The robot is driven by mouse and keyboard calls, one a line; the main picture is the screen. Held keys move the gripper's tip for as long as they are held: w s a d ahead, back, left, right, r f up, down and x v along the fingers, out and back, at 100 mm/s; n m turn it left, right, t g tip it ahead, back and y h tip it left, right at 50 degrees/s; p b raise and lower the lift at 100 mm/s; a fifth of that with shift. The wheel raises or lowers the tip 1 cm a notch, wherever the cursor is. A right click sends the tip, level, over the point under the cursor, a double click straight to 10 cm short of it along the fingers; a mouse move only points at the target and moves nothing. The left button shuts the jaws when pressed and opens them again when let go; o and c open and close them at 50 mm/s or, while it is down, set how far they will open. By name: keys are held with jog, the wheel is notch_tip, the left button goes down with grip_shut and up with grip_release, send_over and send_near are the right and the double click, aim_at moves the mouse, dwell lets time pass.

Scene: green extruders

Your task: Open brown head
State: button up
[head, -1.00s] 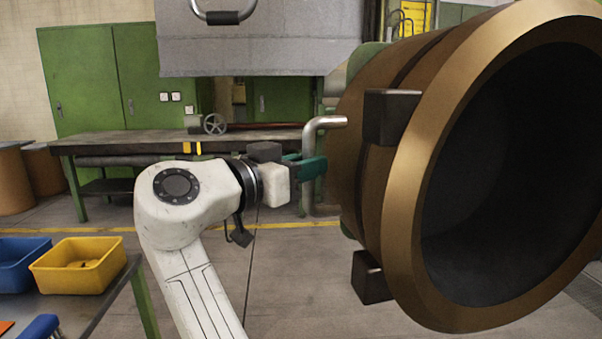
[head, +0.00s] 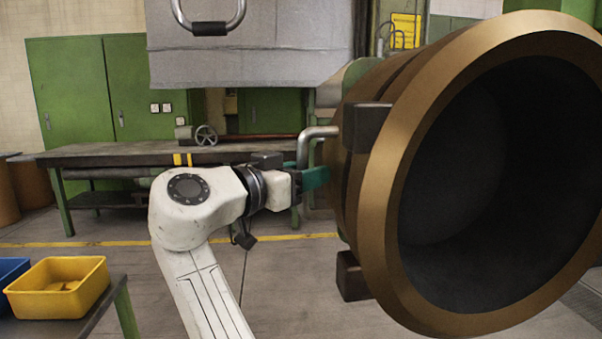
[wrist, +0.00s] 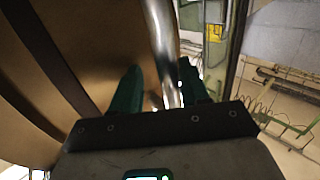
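The brown head (head: 385,190) is a large bronze-brown cylinder with a wide dark hollow facing me, filling the right of the head view. Its brown side also shows at the left of the wrist view (wrist: 95,40). A bent silver metal handle (head: 318,131) stands at its left side; in the wrist view the bar (wrist: 160,35) runs down between my fingers. My gripper (head: 314,178) has green fingers and is at the handle, left of the brown head. In the wrist view the fingers (wrist: 160,82) are apart, with a gap between the left finger and the bar. The bar's lower end is hidden.
Dark blocks (head: 366,128) stick out from the brown head's side. A grey box with a handle (head: 250,45) hangs above my arm. A workbench (head: 110,155) and green cabinets (head: 75,90) stand behind. A yellow bin (head: 57,300) sits on a table at lower left. Floor between is clear.

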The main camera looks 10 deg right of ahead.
jog(key=shift+a+r, duration=0.1)
jog(key=shift+a, duration=0.1)
dwell(0.5)
jog(key=v, duration=1)
jog(key=shift+s+a, duration=0.2)
jog(key=shift+s, duration=0.1)
